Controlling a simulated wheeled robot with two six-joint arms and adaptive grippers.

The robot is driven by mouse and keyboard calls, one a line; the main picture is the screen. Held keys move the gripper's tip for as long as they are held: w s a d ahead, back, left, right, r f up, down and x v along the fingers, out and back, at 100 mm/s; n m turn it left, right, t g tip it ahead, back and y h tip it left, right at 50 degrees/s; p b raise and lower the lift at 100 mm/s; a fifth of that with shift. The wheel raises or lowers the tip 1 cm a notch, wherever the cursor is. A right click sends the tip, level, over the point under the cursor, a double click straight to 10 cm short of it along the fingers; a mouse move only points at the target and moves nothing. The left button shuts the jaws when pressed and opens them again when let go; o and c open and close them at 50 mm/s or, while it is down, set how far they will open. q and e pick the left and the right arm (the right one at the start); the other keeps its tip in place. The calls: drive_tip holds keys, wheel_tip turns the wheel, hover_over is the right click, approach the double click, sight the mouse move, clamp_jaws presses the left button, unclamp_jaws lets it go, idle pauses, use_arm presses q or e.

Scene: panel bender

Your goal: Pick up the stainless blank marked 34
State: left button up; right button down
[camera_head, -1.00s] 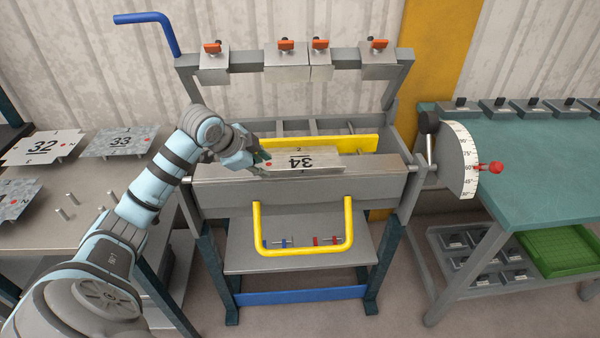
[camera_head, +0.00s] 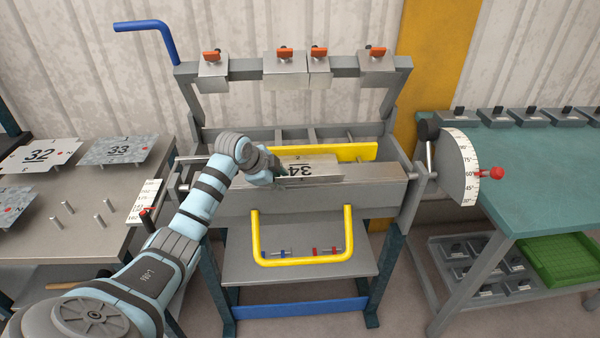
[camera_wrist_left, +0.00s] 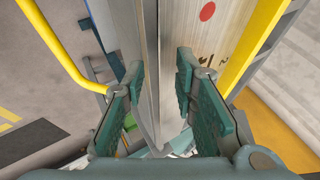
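The stainless blank marked 34 (camera_head: 322,166) lies on the bed of the panel bender (camera_head: 380,185), its number upside down to me. Its front edge shows as a bright strip along the bed. My left gripper (camera_head: 279,168) is at the blank's left end and hides part of it. In the left wrist view, the two green finger pads (camera_wrist_left: 158,100) stand apart, with a metal edge running between them. The blank's face with a red dot (camera_wrist_left: 208,35) shows beyond the right finger. I cannot tell whether the pads touch it. My right gripper is out of view.
Blanks marked 32 (camera_head: 40,154) and 33 (camera_head: 119,150) rest at left on the grey table (camera_head: 95,258). The bender's clamp beam (camera_head: 245,66) is raised above the bed. A yellow bar handle (camera_head: 303,261) is in front. A teal bench (camera_head: 545,165) stands at right.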

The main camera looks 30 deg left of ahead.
use_arm(q)
drive_tip(key=shift+s+r, duration=0.1)
drive_tip(key=shift+r, duration=0.05)
clamp_jaws()
